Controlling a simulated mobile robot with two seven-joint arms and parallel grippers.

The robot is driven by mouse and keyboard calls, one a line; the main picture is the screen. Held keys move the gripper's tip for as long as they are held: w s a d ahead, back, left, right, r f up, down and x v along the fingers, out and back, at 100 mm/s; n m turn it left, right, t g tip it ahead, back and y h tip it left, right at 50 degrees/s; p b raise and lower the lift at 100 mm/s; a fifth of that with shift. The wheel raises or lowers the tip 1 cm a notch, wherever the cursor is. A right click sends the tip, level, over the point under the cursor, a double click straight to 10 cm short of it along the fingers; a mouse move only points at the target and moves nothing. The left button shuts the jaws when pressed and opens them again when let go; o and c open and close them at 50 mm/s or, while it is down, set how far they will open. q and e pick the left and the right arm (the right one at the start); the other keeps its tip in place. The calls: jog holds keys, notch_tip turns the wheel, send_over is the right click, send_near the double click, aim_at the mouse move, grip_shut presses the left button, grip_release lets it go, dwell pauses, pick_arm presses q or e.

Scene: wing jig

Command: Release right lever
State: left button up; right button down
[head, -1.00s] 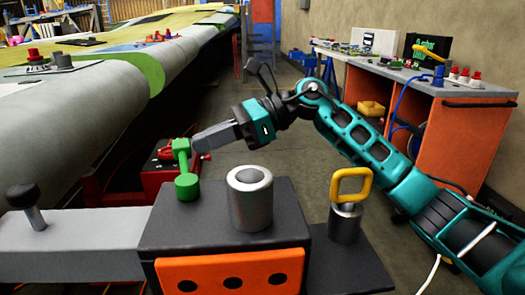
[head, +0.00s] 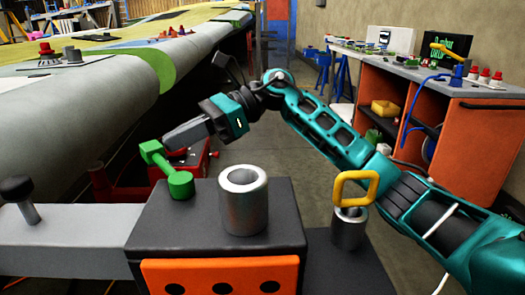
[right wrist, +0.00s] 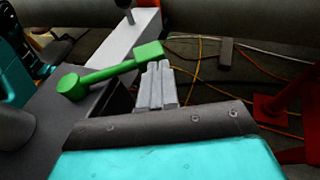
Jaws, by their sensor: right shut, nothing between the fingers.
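The green lever (head: 164,165) stands on the black block at its left side, tilted toward the left, with a round base and a square head. My right gripper (head: 168,142) is shut and empty, its fingertips right by the lever's head. In the right wrist view, the shut fingers (right wrist: 158,75) are beside and just below the head of the green lever (right wrist: 105,73). I cannot tell whether they touch it. My left gripper is not in view.
The black block (head: 285,215) carries a hollow silver cylinder (head: 243,205) and has an orange front panel (head: 220,276). A yellow handle (head: 355,188) stands on a metal post to the right. The grey wing (head: 70,110) fills the left; a workbench (head: 470,140) stands at the right.

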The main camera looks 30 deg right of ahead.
jog(key=shift+a, duration=0.3)
jog(key=shift+a, duration=0.1)
dwell(0.3)
jog(key=p+v, duration=0.1)
jog(key=v, duration=1.2)
jog(key=shift+d, duration=0.2)
